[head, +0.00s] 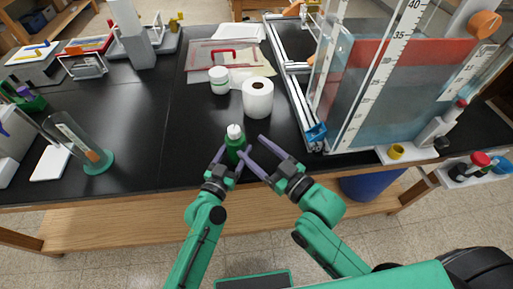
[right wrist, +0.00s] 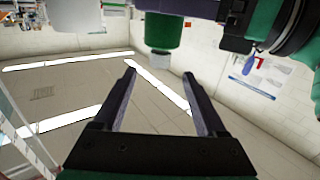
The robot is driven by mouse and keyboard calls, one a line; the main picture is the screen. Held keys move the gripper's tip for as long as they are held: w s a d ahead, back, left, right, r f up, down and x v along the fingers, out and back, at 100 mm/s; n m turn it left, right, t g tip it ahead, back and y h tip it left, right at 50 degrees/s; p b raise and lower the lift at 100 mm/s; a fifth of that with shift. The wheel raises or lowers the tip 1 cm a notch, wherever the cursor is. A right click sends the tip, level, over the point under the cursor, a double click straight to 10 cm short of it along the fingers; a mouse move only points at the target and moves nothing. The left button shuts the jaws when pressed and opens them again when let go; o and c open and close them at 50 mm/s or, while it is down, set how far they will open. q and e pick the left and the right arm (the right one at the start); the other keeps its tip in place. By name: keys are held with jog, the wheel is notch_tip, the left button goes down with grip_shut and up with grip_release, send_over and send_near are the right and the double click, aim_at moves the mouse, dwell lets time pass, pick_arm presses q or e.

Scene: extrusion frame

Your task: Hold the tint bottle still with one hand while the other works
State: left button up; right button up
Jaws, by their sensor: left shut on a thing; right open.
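The tint bottle (head: 235,143), green with a white cap, stands upright near the table's front edge in the head view. My left gripper (head: 233,153) is shut on it, one finger on each side, hiding its lower part. My right gripper (head: 254,146) is open and empty just right of the bottle, its fingers pointing towards it. In the right wrist view, its open fingers (right wrist: 160,78) have nothing between them. A green thing with a pale tip, probably the bottle (right wrist: 163,30), hangs inverted above them, with part of my left gripper at the upper right.
A glass cylinder on a green base (head: 98,162) is at left. The table between is clear.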

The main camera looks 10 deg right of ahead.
pick_arm(q)
jog(key=o, duration=1.5)
jog(key=shift+s, duration=0.1)
